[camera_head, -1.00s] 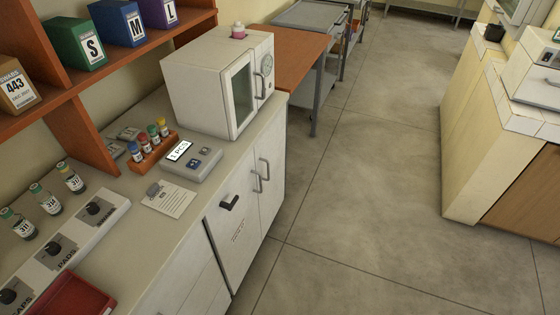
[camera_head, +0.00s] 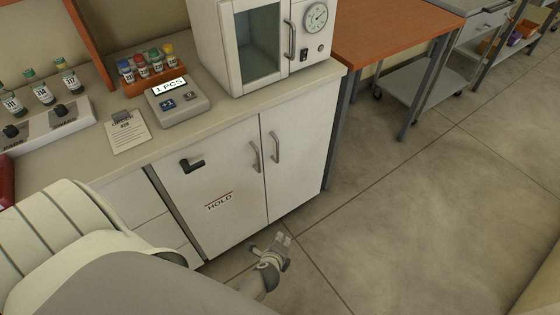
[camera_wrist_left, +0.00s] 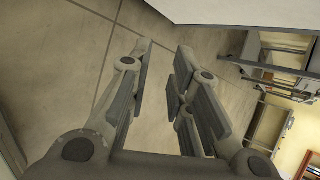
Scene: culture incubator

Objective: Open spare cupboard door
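The white cupboard under the counter has two doors. The left door (camera_head: 215,185) bears a red and black "HOLD" marking, a black latch handle (camera_head: 191,165) and a grey bar handle (camera_head: 255,157). The right door (camera_head: 300,160) has its own grey bar handle (camera_head: 274,147). Both doors look shut. My left gripper (camera_head: 283,240) is low in front of the cupboard, over the floor, apart from the doors and handles. In the left wrist view my left gripper (camera_wrist_left: 165,55) has its fingers apart with nothing between them. My right gripper is not in view.
A white incubator (camera_head: 260,45) with a dial stands on the counter. A counting device (camera_head: 178,100), a clipboard (camera_head: 127,132) and a rack of vials (camera_head: 150,68) lie left of it. An orange-topped table (camera_head: 400,30) stands right of the cupboard. The floor (camera_head: 430,210) is clear.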

